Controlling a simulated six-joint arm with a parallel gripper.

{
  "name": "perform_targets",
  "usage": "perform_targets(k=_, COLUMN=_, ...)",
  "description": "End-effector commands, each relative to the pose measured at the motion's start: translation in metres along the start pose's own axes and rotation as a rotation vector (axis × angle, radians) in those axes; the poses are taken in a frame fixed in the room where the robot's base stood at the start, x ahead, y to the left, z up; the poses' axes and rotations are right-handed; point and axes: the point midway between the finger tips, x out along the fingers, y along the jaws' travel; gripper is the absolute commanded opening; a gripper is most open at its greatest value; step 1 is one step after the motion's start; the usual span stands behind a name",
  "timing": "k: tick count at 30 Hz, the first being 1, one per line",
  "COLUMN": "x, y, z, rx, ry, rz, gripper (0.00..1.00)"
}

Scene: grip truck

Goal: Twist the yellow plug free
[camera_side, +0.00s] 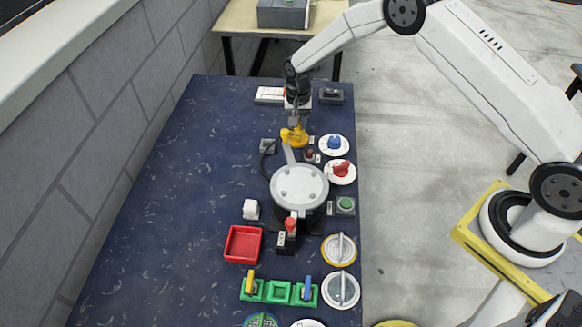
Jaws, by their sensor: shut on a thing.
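The yellow plug (299,138) is at the far part of the blue table, just beyond the grey round-topped pot. My gripper (294,127) points down from above and is shut on the yellow plug. The plug's lower part and whatever it sits in are hard to make out at this size. A dark cable (265,155) curves on the table left of the plug, near a small grey block (267,146).
The grey-lidded pot (299,186) stands close in front of the plug. A blue knob (334,142) and a red knob (341,169) on white discs lie to the right. A red tray (243,243) and green blocks (279,292) are nearer. The table's left side is clear beside the wall.

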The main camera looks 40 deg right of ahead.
Motion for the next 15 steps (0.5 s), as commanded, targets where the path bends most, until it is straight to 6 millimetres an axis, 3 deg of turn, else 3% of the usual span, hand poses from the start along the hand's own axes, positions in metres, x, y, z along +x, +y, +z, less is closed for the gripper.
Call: perform_targets(k=15, x=-0.0002, y=0.0, z=-0.0002, rx=-0.146, ry=0.001, rz=0.0, gripper=0.0)
